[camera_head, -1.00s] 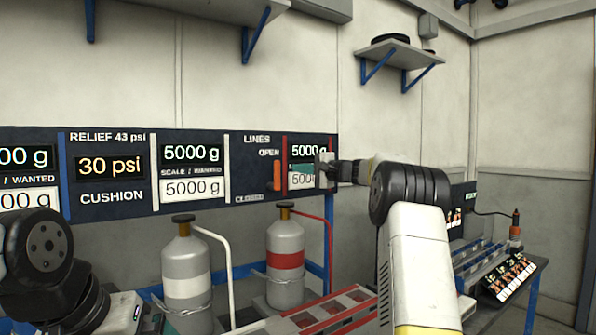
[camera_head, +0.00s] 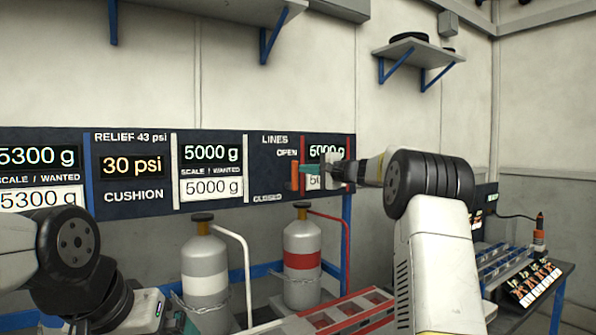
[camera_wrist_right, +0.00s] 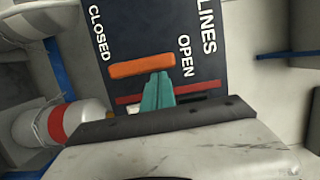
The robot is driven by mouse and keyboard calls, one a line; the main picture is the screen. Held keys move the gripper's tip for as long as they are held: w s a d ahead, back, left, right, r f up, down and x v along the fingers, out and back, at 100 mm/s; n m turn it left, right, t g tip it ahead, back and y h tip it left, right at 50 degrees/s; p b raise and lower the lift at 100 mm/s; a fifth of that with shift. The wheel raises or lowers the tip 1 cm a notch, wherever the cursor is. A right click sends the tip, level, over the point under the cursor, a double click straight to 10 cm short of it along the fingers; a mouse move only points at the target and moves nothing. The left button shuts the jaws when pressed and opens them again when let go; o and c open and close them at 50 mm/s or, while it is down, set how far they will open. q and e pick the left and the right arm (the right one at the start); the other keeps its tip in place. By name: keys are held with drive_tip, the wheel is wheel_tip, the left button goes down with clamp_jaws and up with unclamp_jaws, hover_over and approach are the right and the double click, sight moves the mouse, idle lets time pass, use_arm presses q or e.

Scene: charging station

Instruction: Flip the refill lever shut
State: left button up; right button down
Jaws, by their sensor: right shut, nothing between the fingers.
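The orange refill lever (camera_head: 294,175) stands upright on the dark LINES panel, its upper end near the word OPEN. In the right wrist view the lever (camera_wrist_right: 142,66) spans between the words CLOSED and OPEN. My right gripper (camera_head: 308,168) is shut and empty, its teal fingers pointing at the panel just right of the lever. In the right wrist view the fingertips (camera_wrist_right: 158,77) are at the lever's edge, nearer its OPEN end; I cannot tell whether they touch. My left gripper (camera_head: 184,324) shows only partly at the bottom edge, and its jaws cannot be made out.
Two grey cylinders, one white-banded (camera_head: 207,285) and one red-banded (camera_head: 303,262), stand below the panel. A red-framed tray (camera_head: 345,312) lies before them. Displays reading 5000 g (camera_head: 212,154) and 30 psi (camera_head: 132,166) are left of the lever. A side bench (camera_head: 500,262) is at right.

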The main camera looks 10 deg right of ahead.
sight(295, 167)
drive_tip(key=shift+s+a+r+n, duration=0.15)
drive_tip(key=shift+a+n, duration=0.1)
drive_tip(key=shift+n, duration=0.15)
drive_tip(key=n, duration=0.1)
drive_tip(key=a+n, duration=0.2)
drive_tip(key=shift+s+r+g+h, duration=0.25)
drive_tip(key=shift+s+g+h, duration=0.05)
drive_tip(key=shift+s+h, duration=0.1)
drive_tip(key=shift+s+a+n+h, duration=0.15)
drive_tip(key=shift+a+n, duration=0.2)
drive_tip(key=shift+n, duration=0.25)
drive_tip(key=shift+s+a+n+h, duration=0.15)
drive_tip(key=shift+a+n, duration=0.2)
drive_tip(key=shift+n, duration=0.25)
drive_tip(key=a+n+h, duration=0.1)
drive_tip(key=n, duration=0.1)
drive_tip(key=s+a+f+n, duration=0.1)
drive_tip(key=n, duration=0.1)
drive_tip(key=a+f+n+h, duration=0.1)
drive_tip(key=n, duration=0.1)
drive_tip(key=shift+s+a+f+h, duration=0.2)
drive_tip(key=shift+a+f+h, duration=0.05)
drive_tip(key=shift+a+h, duration=0.1)
drive_tip(key=shift+s, duration=0.1)
drive_tip(key=v, duration=0.7)
drive_tip(key=shift+s+d, duration=0.2)
drive_tip(key=shift+s, duration=0.05)
